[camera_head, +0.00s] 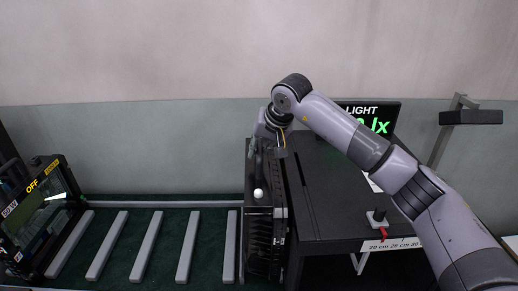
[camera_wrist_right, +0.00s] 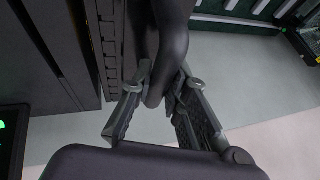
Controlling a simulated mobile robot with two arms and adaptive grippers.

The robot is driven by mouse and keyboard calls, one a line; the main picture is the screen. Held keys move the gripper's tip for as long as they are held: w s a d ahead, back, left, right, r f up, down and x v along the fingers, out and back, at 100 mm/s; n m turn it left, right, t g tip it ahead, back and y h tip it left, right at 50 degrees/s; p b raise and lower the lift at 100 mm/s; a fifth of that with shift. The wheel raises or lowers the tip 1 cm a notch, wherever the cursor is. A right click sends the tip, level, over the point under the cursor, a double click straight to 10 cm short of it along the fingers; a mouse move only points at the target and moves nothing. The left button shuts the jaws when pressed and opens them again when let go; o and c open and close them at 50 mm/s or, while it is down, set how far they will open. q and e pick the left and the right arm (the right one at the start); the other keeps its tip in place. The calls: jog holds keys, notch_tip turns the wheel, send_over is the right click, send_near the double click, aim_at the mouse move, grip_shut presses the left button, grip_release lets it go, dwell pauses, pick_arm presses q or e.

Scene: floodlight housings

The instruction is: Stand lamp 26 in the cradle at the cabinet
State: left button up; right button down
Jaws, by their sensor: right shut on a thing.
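A black finned lamp housing (camera_head: 262,235) stands upright against the left side of the black cabinet (camera_head: 330,205). No number 26 is legible on it. My right gripper (camera_head: 268,135) is above the housing, its fingers pointing down. In the wrist view my right gripper (camera_wrist_right: 160,100) is shut on a dark curved bar (camera_wrist_right: 172,45), which looks like the lamp's bracket. Whether the housing's base rests in a cradle is hidden. My left gripper is not in view.
A dark green rack with several grey bars (camera_head: 145,245) lies left of the cabinet. Another framed unit (camera_head: 40,215) marked OFF leans at the far left. A LIGHT display (camera_head: 375,118), a small knob post (camera_head: 377,217) and a stand (camera_head: 470,117) are on the right.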

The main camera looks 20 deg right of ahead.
jog(key=shift+d+f+b, duration=0.15)
jog(key=shift+f+b, duration=1.95)
jog(key=shift+f, duration=0.25)
dwell(3.1)
jog(key=shift+f, duration=0.45)
jog(key=shift+s+f, duration=0.1)
jog(key=shift+f, duration=0.05)
dwell(0.3)
jog(key=c, duration=1.5)
grip_release()
jog(key=shift+s+b, duration=0.15)
jog(key=shift+b, duration=0.15)
jog(key=shift+o, duration=0.2)
jog(key=shift+s+f, duration=0.1)
jog(key=shift+f, duration=0.3)
jog(key=shift+s+d+r, duration=0.1)
jog(key=shift+r, duration=0.35)
jog(key=v, duration=1.1)
jog(key=shift+r, duration=0.3)
